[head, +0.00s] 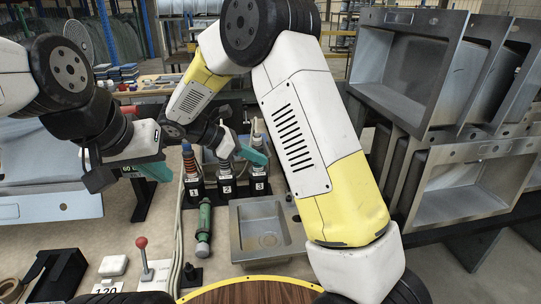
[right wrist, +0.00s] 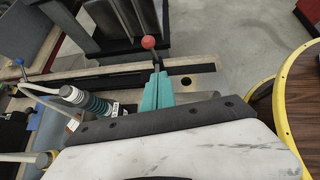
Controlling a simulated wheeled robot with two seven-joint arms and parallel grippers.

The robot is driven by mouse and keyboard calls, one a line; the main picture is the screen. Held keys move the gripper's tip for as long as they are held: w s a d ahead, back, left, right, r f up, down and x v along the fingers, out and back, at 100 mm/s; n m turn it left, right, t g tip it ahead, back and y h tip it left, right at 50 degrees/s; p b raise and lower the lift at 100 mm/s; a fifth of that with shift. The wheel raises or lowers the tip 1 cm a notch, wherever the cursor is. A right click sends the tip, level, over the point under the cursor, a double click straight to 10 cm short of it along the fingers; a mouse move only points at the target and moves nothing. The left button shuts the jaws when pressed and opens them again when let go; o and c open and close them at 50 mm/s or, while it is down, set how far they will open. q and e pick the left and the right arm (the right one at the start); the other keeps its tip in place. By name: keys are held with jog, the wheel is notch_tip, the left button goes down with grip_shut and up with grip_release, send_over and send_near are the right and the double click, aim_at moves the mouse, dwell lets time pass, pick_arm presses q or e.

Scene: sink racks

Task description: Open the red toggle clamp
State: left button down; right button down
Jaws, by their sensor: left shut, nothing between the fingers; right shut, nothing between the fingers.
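In the right wrist view a red ball knob (right wrist: 148,42) on a dark lever stands just beyond the teal fingertips of my right gripper (right wrist: 157,76), near the bench edge; I cannot tell whether they touch. My left gripper (head: 157,171) is shut and empty at left.
A metal sink (head: 237,228) is set in the middle of the bench. A green cylinder (head: 204,222) lies left of it. A yellow-rimmed round board (head: 262,283) is at the front. Racked steel sinks (head: 388,65) fill the right side.

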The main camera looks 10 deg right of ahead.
jog(key=w+d+r+x, duration=0.1)
jog(key=w+x, duration=0.1)
jog(key=x, duration=1)
jog(key=shift+r+n+t, duration=0.3)
jog(key=shift+r, duration=0.05)
jog(key=shift+d+r, duration=0.1)
